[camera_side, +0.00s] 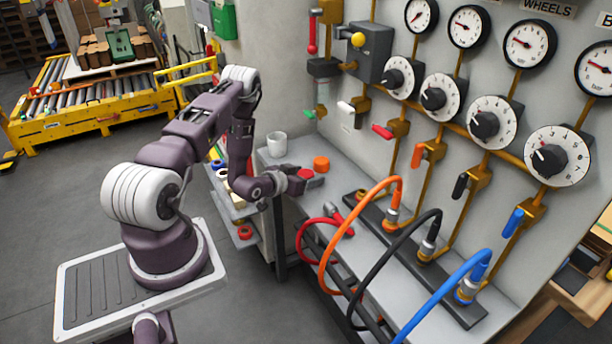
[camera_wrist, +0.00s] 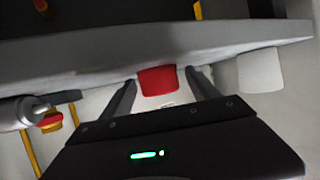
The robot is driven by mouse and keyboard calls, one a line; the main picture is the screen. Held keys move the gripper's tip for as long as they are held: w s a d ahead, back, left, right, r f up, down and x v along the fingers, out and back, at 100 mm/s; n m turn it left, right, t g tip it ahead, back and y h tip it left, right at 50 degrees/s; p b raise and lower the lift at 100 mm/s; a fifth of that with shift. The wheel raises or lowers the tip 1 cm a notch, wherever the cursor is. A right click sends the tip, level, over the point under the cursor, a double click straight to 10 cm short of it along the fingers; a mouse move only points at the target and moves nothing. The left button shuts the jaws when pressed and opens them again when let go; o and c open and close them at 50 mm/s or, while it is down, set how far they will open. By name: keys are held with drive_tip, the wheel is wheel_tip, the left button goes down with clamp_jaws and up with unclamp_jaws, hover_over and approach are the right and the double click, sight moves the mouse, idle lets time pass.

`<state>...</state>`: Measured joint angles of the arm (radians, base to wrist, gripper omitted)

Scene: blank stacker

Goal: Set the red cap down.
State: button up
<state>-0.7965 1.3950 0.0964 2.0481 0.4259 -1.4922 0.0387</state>
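The red cap (camera_side: 306,173) is at the left end of the grey bench, right at my gripper (camera_side: 310,183). In the wrist view the red cap (camera_wrist: 157,80) shows between the tips of my gripper (camera_wrist: 160,78). A narrow gap shows between the cap and each finger, so the fingers look open around it, not pressed on it. The cap looks at bench height; its underside is hidden, so I cannot tell whether it touches the top.
An orange cap (camera_side: 321,163) stands just behind the red one. A white cup (camera_side: 277,144) stands to the left; a white cup-like shape (camera_wrist: 260,70) shows in the wrist view. Orange, black and blue hoses (camera_side: 437,226) arch over the bench further right. A red-handled tool (camera_side: 340,220) lies nearer the front.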

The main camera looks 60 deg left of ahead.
drive_tip(key=v, duration=1.2)
drive_tip(key=w+d+r+m+g+h, duration=0.1)
drive_tip(key=w+d+r+m+g, duration=0.15)
drive_tip(key=w+r, duration=0.6)
drive_tip(key=s+d+r+m+g, duration=0.1)
drive_tip(key=d+r, duration=0.5)
drive_tip(key=r, duration=0.4)
drive_tip(key=s+d+r+g+h, duration=0.2)
drive_tip(key=s+d+r, duration=0.6)
drive_tip(key=d, duration=0.2)
drive_tip(key=s+d+r+h, duration=0.1)
drive_tip(key=s+d, duration=0.3)
drive_tip(key=s, duration=0.3)
drive_tip(key=s+d+r+g+h, duration=0.1)
drive_tip(key=s+d, duration=0.3)
drive_tip(key=s, duration=0.4)
drive_tip(key=shift+d+r+m, duration=0.25)
drive_tip(key=shift+d+m, duration=0.05)
drive_tip(key=shift+m, duration=0.15)
